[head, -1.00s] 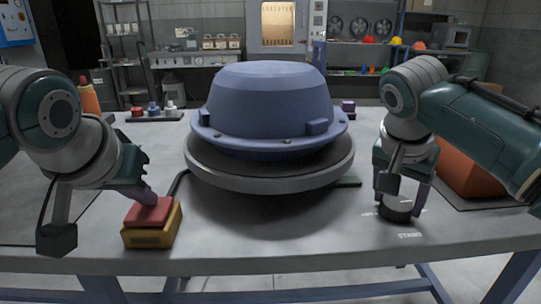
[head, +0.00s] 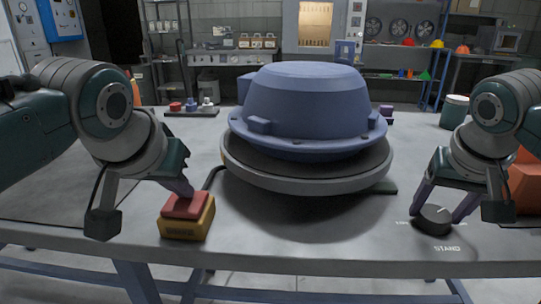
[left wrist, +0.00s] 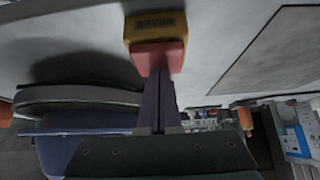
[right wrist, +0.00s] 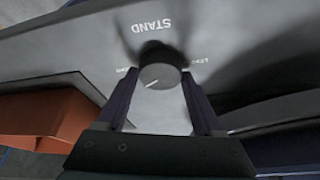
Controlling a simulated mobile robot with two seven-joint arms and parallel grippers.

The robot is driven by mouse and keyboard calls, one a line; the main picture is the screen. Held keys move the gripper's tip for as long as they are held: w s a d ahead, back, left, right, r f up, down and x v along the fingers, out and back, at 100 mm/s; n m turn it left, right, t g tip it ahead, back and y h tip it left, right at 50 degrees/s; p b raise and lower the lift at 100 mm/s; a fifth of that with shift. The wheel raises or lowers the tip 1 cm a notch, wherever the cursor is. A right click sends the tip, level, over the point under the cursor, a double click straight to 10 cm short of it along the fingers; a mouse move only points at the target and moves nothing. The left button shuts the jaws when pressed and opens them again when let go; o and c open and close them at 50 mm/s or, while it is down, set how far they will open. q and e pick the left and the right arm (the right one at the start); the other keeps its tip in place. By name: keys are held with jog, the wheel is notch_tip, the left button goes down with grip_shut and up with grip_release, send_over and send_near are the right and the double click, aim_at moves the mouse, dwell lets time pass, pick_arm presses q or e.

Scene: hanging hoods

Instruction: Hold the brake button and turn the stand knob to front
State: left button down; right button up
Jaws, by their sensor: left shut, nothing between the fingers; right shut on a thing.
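The brake button is a red cap (head: 185,206) on a yellow box labelled BRAKE (head: 190,229), at the table's front left. My left gripper (head: 187,191) is shut and empty, its fingertips against the red cap; the left wrist view shows this too (left wrist: 157,78). How far the cap is pressed I cannot tell. The stand knob (head: 434,220) is a dark round dial with a white pointer line, at the front right. My right gripper (right wrist: 159,92) is shut on it, a finger on each side. In the head view the pointer slants toward the back right. The side labels are too small to read.
A blue hood (head: 308,105) sits on a round grey stand (head: 300,172) in the middle of the table. An orange object (head: 527,180) lies at the right. Small coloured buttons (head: 190,107) stand at the back left. The front middle of the table is clear.

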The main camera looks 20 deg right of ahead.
pick_arm(q)
jog(key=shift+s+a+f, duration=0.1)
jog(key=shift+s+f, duration=0.1)
jog(key=shift+f, duration=0.15)
pick_arm(e)
jog(key=n+y, duration=0.1)
jog(key=n, duration=0.2)
jog(key=n+t+y, duration=0.1)
jog(key=n, duration=0.2)
jog(key=shift+d, duration=0.15)
jog(key=n+y, duration=0.2)
jog(key=n, duration=0.3)
jog(key=shift+d+n, duration=0.1)
jog(key=shift+n, duration=0.3)
jog(key=shift+y, duration=0.3)
jog(key=o, duration=1.4)
jog(key=shift+c, duration=0.2)
jog(key=v, duration=1.2)
